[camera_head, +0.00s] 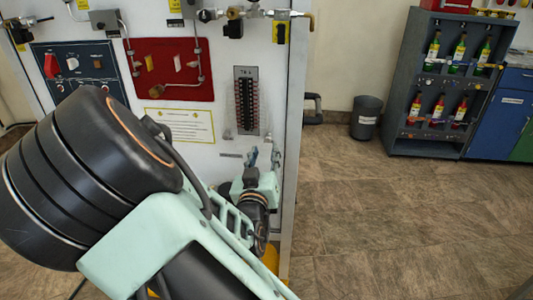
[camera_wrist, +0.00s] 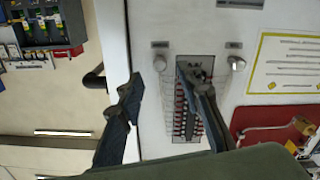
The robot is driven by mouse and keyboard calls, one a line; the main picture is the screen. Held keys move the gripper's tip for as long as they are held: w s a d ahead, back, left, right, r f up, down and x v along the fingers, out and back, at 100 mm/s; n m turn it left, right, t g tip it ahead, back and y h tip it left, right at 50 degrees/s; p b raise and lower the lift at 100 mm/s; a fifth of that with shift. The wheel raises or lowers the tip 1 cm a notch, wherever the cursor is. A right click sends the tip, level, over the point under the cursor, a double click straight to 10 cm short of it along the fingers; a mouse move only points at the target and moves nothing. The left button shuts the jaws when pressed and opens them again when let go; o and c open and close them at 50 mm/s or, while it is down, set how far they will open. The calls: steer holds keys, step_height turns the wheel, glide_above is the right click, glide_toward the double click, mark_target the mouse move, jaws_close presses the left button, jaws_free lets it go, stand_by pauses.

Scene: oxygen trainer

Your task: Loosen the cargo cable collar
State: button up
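My gripper (camera_head: 264,158) is at the lower right of the white panel (camera_head: 225,160), near its right edge, below a dark terminal strip (camera_head: 246,100). Its two fingers are spread apart in the wrist view (camera_wrist: 160,85), with nothing held between them. The right finger overlaps the strip, which also shows in the wrist view (camera_wrist: 188,130). Two small round metal fittings, one at left (camera_wrist: 160,63) and one at right (camera_wrist: 237,63), stand near the strip's end; the left one shows between the fingers. I cannot tell which part is the cargo cable collar.
A red board (camera_head: 170,70) with piping, a dark switch panel (camera_head: 75,70) and a yellow-edged notice (camera_head: 180,125) are on the panel. Pipes and valves run along its top. A bin (camera_head: 366,118) and a bottle shelf (camera_head: 440,85) stand beyond. The floor at right is clear.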

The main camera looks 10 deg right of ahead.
mark_target(267, 140)
steer(key=shift+x, duration=2.25)
steer(key=shift+c, duration=0.3)
jaws_close()
